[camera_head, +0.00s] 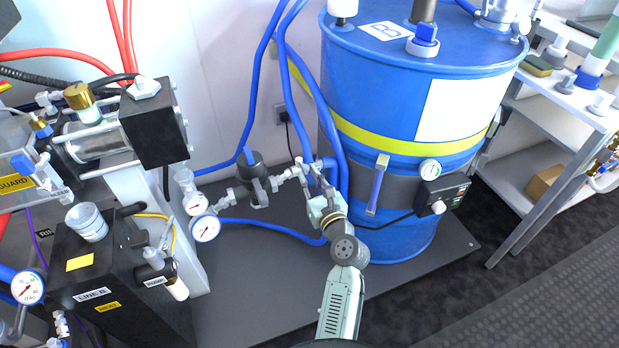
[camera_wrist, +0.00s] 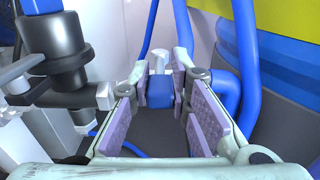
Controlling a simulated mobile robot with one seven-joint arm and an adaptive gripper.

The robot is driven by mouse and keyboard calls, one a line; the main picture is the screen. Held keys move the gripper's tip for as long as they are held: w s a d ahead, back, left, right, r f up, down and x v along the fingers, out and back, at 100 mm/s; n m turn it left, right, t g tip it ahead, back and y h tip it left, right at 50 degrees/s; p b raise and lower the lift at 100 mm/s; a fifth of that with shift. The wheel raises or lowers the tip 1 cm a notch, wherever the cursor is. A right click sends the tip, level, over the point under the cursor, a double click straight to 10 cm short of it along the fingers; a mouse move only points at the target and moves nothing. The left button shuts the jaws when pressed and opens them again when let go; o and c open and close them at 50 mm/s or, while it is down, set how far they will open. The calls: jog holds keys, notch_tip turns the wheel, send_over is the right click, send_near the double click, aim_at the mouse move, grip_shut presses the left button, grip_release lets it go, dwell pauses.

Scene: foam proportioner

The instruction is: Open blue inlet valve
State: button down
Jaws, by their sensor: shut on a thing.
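The blue inlet valve's blue handle (camera_wrist: 159,92) shows in the wrist view between my padded fingertips, with a pale grey fitting behind it. My gripper (camera_wrist: 160,85) is shut on this handle. In the head view my gripper (camera_head: 314,180) reaches up to the grey pipe fittings beside the blue drum, and its fingers hide most of the handle there. How far the valve is turned cannot be told.
The large blue drum (camera_head: 410,110) with a yellow band stands just right of my gripper. Blue hoses (camera_head: 293,70) run close behind it. A dark filter body (camera_head: 254,172) and gauges (camera_head: 205,228) are on the left. The dark floor plate (camera_head: 262,290) is clear in front.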

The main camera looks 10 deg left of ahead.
dwell(0.3)
jog(key=shift+w+d+n+g+y+b, duration=0.3)
jog(key=shift+w+d+n+g+y, duration=0.4)
jog(key=shift+n+g+y, duration=1)
jog(key=shift+w+d+n+g+y+b, duration=0.3)
jog(key=shift+w+n+g+y, duration=0.8)
jog(key=shift+g, duration=1.05)
jog(key=shift+w+d+n+g+y+b, duration=0.25)
jog(key=shift+w+d+n+g+y, duration=0.6)
jog(key=shift+n+g, duration=1)
jog(key=shift+s+a+y, duration=0.15)
jog(key=shift+a+y, duration=0.1)
jog(key=c, duration=1.5)
grip_release()
jog(key=shift+d, duration=0.1)
